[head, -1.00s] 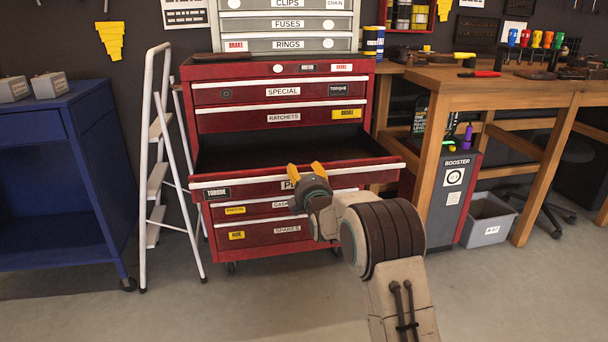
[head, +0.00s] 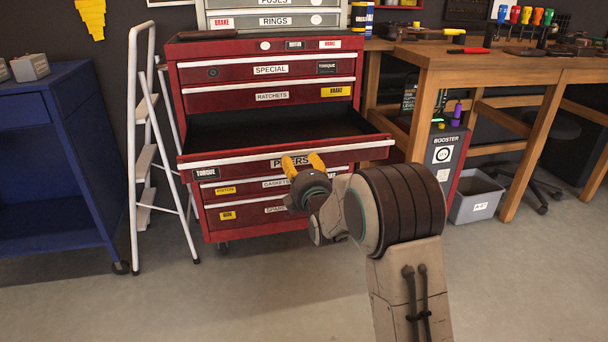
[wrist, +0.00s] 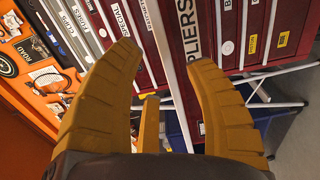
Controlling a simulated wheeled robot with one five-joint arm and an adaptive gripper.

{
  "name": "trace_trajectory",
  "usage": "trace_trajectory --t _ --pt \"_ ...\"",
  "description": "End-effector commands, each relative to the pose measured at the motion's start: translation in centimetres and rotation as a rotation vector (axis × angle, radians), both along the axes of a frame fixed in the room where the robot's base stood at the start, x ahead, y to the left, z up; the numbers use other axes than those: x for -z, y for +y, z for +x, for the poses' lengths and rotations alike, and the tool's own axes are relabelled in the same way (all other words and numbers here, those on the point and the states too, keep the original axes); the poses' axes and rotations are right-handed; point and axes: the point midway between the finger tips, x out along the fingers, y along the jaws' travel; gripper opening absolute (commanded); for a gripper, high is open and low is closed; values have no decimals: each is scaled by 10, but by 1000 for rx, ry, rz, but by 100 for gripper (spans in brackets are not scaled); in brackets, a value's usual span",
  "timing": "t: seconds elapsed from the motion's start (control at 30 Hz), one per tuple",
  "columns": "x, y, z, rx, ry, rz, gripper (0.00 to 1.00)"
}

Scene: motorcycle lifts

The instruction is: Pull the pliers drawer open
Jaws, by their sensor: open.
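The pliers drawer (head: 240,168) of the red tool chest is pulled out, and its dark interior shows in the head view. Its label reads PLIERS, partly covered by my gripper in the head view. No drawer part is clearly gripped. I cannot tell the exact gap to the drawer.
The red tool chest (head: 270,97) has closed drawers above and below. A white stepladder (head: 147,160) and blue cabinet (head: 65,170) stand at left. A wooden workbench (head: 470,75) and grey bin (head: 477,197) are at right. The floor in front is clear.

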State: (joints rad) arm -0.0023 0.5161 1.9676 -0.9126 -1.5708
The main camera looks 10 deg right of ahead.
Motion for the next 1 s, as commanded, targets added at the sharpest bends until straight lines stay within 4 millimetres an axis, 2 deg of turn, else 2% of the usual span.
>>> trace_trajectory --t 0.2,0.4,0.87,1.0 --pt "0 0 -25 0 1 0 49" --pt "0 0 -37 0 0 0 49" --pt "0 0 -40 0 -1 0 49" --pt "-10 0 -43 0 12 19 49"
